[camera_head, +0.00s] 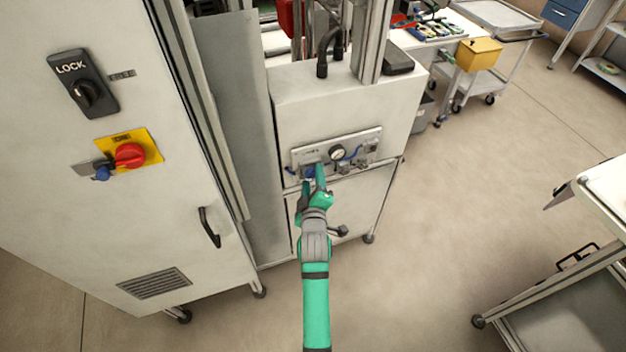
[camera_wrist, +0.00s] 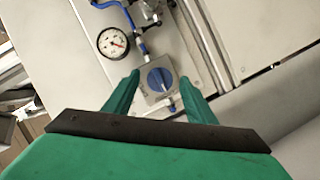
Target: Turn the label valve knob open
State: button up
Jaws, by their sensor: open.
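The label valve knob (camera_wrist: 159,79) is a round blue knob with a ridge, set on a grey square plate (camera_wrist: 146,71) in the wrist view. My gripper (camera_wrist: 160,88) is open, with one green finger to each side of the knob as seen in the wrist view. I cannot tell whether either finger touches it. In the head view my gripper (camera_head: 313,180) is at the lower left of the valve panel (camera_head: 362,142) and hides most of the knob.
A round pressure gauge (camera_wrist: 112,43) and blue hoses (camera_wrist: 127,14) lie close to the knob. A tall cabinet with a red switch (camera_head: 130,155) and a black handle (camera_head: 209,227) stands to the left. The floor (camera_head: 450,210) right of the panel cabinet is clear.

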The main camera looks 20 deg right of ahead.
jog(key=c, duration=1)
jog(key=shift+c, duration=0.2)
